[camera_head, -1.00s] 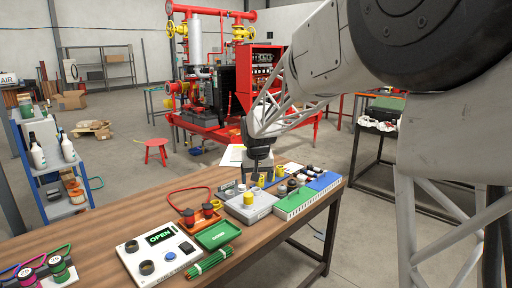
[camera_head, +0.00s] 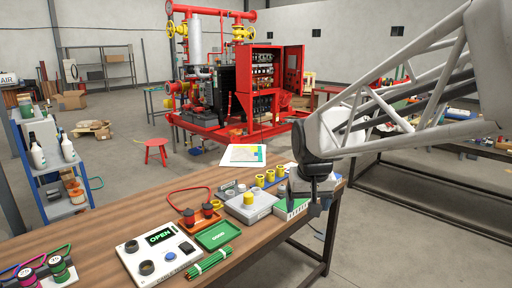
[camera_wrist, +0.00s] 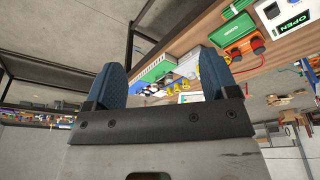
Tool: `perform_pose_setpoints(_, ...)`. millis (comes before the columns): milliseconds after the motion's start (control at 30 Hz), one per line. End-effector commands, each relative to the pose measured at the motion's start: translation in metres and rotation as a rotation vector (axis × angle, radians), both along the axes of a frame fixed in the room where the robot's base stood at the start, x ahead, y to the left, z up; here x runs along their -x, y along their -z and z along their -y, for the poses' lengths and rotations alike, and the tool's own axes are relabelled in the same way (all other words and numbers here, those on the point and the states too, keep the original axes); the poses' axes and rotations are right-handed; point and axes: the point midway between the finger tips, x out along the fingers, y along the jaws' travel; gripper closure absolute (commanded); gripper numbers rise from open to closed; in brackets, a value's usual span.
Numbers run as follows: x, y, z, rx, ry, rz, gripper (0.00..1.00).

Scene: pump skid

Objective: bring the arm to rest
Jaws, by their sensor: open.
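My gripper (camera_head: 314,203) hangs at the right end of the wooden bench (camera_head: 95,217), in front of the green-and-blue rack (camera_head: 290,208), and hides much of it. In the wrist view its two blue-grey fingers (camera_wrist: 160,80) stand wide apart with nothing between them. My arm reaches in from the right side of the head view. The grey box (camera_head: 262,208) with a yellow piece (camera_head: 249,198) on top stands left of my gripper, apart from it.
Several yellow cylinders (camera_head: 270,176) stand behind the grey box. A green tray (camera_head: 218,236), a white panel reading OPEN (camera_head: 158,257) and red-and-black parts (camera_head: 198,214) lie to the left. Open floor lies beyond the bench's right edge; the red pump skid stands behind.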

Motion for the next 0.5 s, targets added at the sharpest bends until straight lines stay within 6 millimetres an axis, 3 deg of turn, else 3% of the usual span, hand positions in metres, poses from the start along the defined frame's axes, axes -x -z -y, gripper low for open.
perform_pose_setpoints(500,0.128,0.014,0.040,0.000,0.038,0.002,0.20)
